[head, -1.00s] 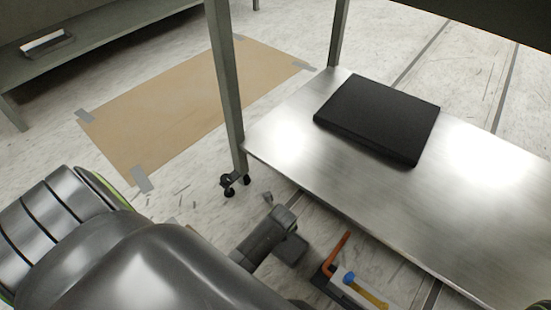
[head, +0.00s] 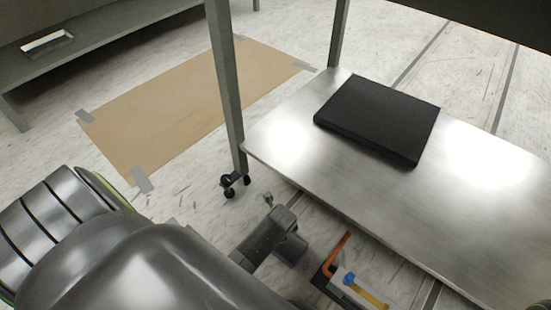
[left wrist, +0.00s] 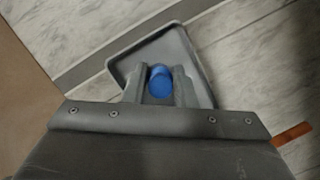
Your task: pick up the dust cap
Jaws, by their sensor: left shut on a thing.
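The blue dust cap (left wrist: 160,82) shows in the left wrist view, between the two grey fingers of my left gripper (left wrist: 158,86). The fingers are shut on it, one on each side. A shallow grey tray-like piece with a raised rim (left wrist: 136,58) shows behind the fingers. In the head view my left gripper (head: 282,236) is low, beside the front edge of the metal table, and the cap in it cannot be made out. My right gripper is not in view.
An orange bent piece (head: 338,254), a blue-topped piece (head: 349,278) and a yellow piece (head: 371,294) lie right of my left gripper. A metal table (head: 300,150) bears a black flat box (head: 380,118). A table leg with a caster (head: 230,185) stands close by. Brown sheet (head: 180,110) lies on the floor.

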